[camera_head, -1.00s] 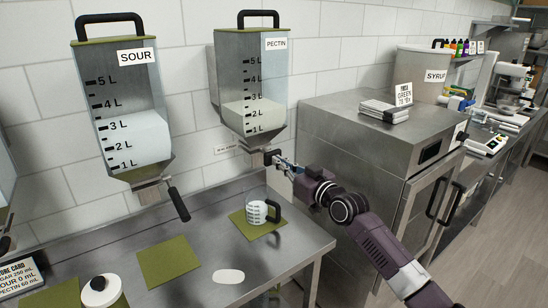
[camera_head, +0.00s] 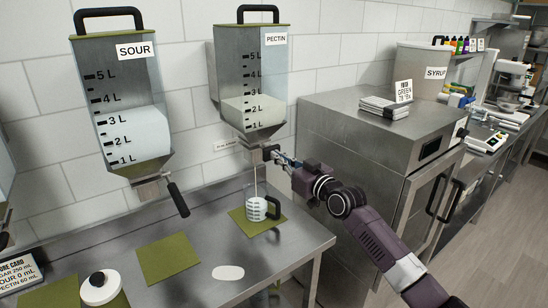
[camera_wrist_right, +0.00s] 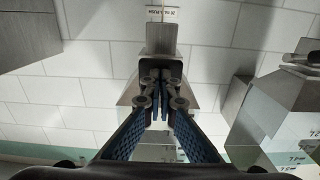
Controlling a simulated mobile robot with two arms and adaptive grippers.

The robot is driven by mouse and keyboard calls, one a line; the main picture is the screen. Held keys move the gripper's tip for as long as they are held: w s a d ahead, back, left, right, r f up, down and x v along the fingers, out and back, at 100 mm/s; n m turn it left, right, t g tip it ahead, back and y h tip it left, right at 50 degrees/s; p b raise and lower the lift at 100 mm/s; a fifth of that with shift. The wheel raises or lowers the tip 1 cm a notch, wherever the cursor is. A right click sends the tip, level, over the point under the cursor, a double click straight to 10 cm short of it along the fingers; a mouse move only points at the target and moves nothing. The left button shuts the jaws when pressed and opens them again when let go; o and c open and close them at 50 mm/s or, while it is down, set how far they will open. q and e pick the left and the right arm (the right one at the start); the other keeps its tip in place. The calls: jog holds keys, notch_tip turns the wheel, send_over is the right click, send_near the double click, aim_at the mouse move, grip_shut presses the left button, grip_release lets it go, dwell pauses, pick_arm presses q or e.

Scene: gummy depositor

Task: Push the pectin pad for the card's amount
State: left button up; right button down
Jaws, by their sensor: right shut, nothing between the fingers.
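The PECTIN dispenser (camera_head: 250,75) hangs on the wall, its level near the 2 L mark. The dark push pad (camera_head: 268,154) is at its outlet. A thin pale stream falls from the outlet into the measuring cup (camera_head: 256,209), which stands on a green mat (camera_head: 242,222) below. My right gripper (camera_head: 281,158) is shut and empty, its tips at the pad; in the right wrist view the shut fingers (camera_wrist_right: 160,92) point at the dark pad (camera_wrist_right: 160,68). The card (camera_head: 18,272) reads SOUR 0 mL and PECTIN 60 mL. My left gripper is not in view.
The SOUR dispenser (camera_head: 120,95) with a black handle hangs to the left. A wall label (camera_head: 228,146) sits behind the outlet. A steel cabinet (camera_head: 375,135) stands on the right. An empty green mat (camera_head: 168,260) lies mid-table.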

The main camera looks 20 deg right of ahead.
jog(key=shift+w+a, duration=0.1)
jog(key=shift+w, duration=0.15)
jog(key=shift+w+a+b, duration=0.2)
jog(key=shift+w+b, duration=0.35)
jog(key=shift+b, duration=0.1)
jog(key=shift+p+v, duration=0.8)
jog(key=shift+v, duration=0.4)
